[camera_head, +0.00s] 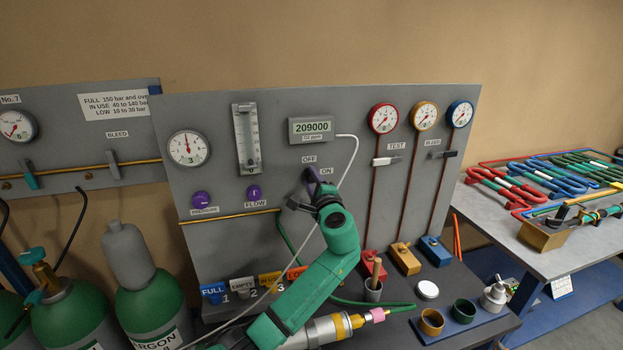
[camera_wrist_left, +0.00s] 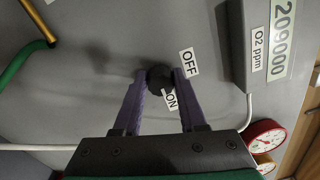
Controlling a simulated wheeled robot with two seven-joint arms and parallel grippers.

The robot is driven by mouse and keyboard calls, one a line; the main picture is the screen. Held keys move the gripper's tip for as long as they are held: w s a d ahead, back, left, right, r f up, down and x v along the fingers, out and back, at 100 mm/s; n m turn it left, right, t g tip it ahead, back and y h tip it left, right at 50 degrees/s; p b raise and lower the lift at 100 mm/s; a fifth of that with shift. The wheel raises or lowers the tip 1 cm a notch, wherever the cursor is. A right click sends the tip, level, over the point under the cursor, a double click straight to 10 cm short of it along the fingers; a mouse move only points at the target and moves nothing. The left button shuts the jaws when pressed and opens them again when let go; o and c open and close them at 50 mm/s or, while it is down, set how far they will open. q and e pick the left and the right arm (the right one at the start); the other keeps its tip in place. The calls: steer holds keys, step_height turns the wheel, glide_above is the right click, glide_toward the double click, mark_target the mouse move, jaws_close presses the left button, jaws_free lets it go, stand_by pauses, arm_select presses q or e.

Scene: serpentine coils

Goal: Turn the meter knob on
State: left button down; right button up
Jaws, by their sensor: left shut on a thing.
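The black meter knob (camera_wrist_left: 160,78) sits on the grey panel between the OFF label (camera_wrist_left: 188,63) and the ON label (camera_wrist_left: 171,102). My left gripper (camera_wrist_left: 158,80) has its two purple fingers on either side of the knob and is shut on it. In the head view my left gripper (camera_head: 312,181) reaches up to the panel beside the same labels and mostly hides the knob. I cannot clearly tell which label the knob points to. The meter (camera_head: 311,129) above reads 209000, with O2 ppm under it. My right gripper is not in view.
Purple pressure (camera_head: 201,199) and flow (camera_head: 254,192) knobs are at left on the panel. A white cable (camera_head: 350,165) runs from the meter down past my gripper. Several gauges, cups and blocks stand to the right and below. Green cylinders (camera_head: 150,310) stand at lower left.

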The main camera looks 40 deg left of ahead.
arm_select(q)
steer(key=shift+f, duration=0.1)
steer(key=shift+c, duration=2.3)
jaws_free()
steer(key=b+v, duration=0.4)
steer(key=v, duration=1)
steer(key=shift+d, duration=0.3)
steer(key=shift+s, duration=0.1)
